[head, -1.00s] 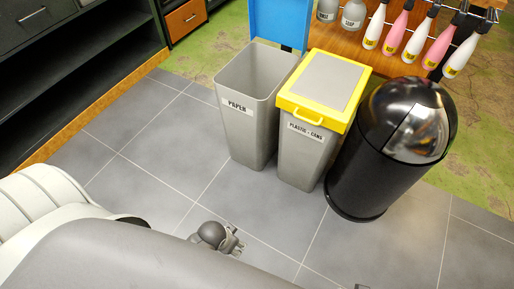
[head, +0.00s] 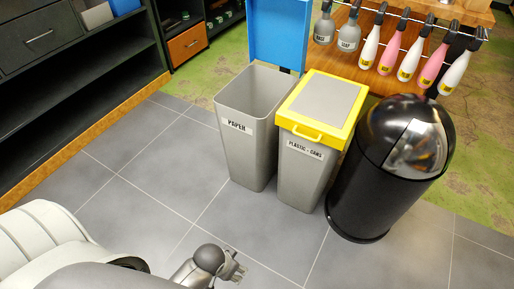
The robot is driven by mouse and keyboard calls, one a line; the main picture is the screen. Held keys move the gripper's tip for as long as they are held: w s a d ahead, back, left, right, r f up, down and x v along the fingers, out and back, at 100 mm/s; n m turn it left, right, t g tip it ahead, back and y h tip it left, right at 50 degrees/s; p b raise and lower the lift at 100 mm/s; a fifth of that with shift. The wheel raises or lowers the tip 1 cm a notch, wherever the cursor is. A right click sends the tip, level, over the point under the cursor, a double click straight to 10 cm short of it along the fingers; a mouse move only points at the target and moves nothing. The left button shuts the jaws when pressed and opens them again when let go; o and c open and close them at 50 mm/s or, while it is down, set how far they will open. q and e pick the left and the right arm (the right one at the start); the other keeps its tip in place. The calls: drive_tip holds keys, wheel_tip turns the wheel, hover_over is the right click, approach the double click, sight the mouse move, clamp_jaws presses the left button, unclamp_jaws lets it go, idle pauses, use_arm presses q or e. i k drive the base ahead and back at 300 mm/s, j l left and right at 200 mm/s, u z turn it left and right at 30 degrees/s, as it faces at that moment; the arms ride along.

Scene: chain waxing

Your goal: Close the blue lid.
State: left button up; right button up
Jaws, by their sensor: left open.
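The blue lid (head: 275,32) stands raised, upright behind the open grey paper bin (head: 247,150). The bin's label reads "PAPER" and its inside is visible. My left gripper (head: 238,270) is low in the head view, in front of the bins and apart from them. It is open and looks empty. My right gripper is not in view.
A grey bin with a shut yellow lid (head: 345,104), labelled "PLASTIC - CANS", stands right of the paper bin. A black domed bin (head: 375,190) is further right. Bottles (head: 408,60) hang behind. Dark shelves (head: 75,95) are left. The tiled floor in front is clear.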

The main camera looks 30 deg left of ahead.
sight(278, 31)
drive_tip(key=i+j+z, duration=0.15)
drive_tip(key=i+j, duration=0.55)
